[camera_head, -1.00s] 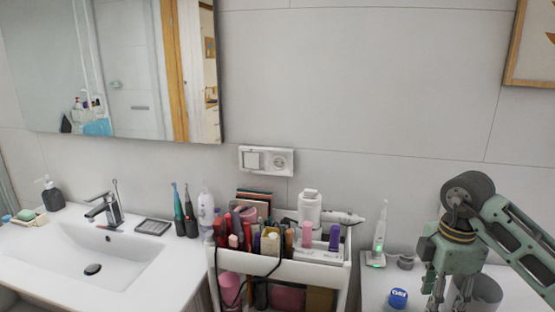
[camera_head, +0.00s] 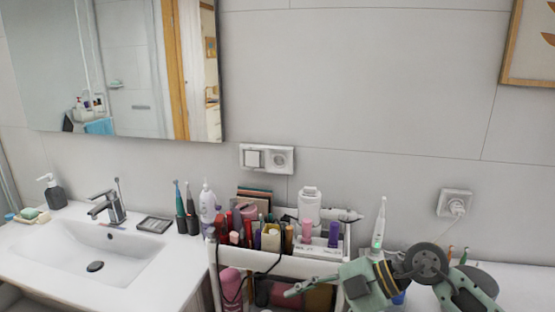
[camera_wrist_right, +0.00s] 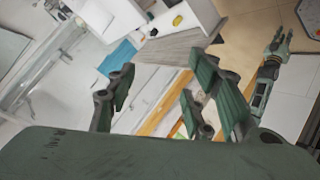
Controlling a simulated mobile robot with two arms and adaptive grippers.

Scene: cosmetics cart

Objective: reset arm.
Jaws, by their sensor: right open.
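My right arm comes in from the lower right in the head view. Its green gripper (camera_head: 300,288) points left in front of the right side of the cosmetics cart (camera_head: 290,267), low in the picture. In the right wrist view the two fingers of this gripper (camera_wrist_right: 163,85) are spread apart with nothing between them. Another green gripper (camera_wrist_right: 279,43), which appears to be my left one, shows small at the right of the wrist view; its finger opening is too small to judge. My left arm is not in the head view.
The cart holds several bottles and tubes. A white electric toothbrush (camera_head: 379,225) stands behind my right arm. A sink (camera_head: 85,250) with a faucet (camera_head: 106,208) is at the left. A blue towel (camera_wrist_right: 117,58) and open floor (camera_wrist_right: 240,25) show in the wrist view.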

